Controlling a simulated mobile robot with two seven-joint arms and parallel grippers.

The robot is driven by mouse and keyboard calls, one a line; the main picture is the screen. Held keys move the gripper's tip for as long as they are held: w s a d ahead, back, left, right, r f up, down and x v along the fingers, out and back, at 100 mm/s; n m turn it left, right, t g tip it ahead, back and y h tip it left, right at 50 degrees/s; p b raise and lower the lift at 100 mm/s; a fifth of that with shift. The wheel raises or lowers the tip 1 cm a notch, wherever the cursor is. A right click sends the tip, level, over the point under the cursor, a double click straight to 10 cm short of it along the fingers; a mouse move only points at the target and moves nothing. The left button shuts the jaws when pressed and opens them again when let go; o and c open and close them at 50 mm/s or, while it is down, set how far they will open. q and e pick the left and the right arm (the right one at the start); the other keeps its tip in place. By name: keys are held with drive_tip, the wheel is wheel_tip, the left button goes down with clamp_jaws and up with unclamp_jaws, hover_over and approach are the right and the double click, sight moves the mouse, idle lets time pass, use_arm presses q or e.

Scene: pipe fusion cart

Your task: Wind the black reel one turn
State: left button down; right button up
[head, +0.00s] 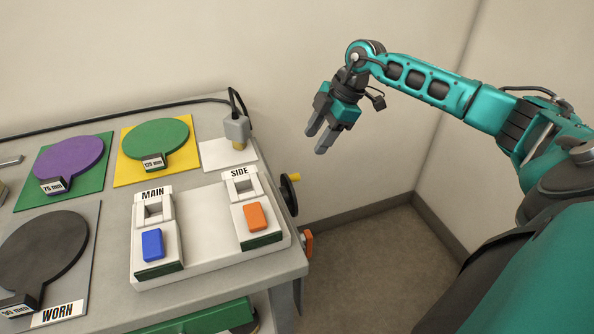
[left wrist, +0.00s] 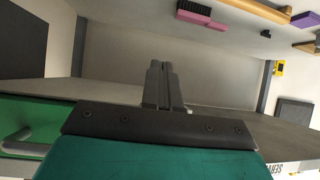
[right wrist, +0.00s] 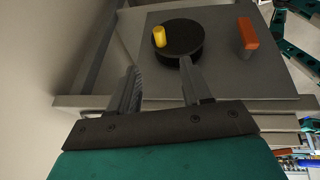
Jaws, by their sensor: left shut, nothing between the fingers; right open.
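The black reel (head: 288,197) is on the right side of the cart in the head view, partly hidden by the cart edge. Its yellow crank knob (head: 295,177) sticks out near its top. The right wrist view shows the reel's round face (right wrist: 184,42) with the yellow knob (right wrist: 159,37) near its left edge. My right gripper (head: 318,139) is open and empty, apart from the reel and above it to the right. In its wrist view the fingertips (right wrist: 158,67) point towards the reel. My left gripper (left wrist: 163,84) is shut and empty, out of the head view.
An orange handle (head: 307,242) is on the same cart side; it also shows in the right wrist view (right wrist: 248,38). A grey fitting (head: 237,128) with a cable stands at the cart's back right corner. A white MAIN/SIDE switch panel (head: 205,215) lies on top. Walls stand behind the right arm.

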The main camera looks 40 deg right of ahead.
sight(295, 175)
drive_tip(key=b+x, duration=0.1)
drive_tip(key=x, duration=1.1)
drive_tip(key=shift+c, duration=0.5)
clamp_jaws()
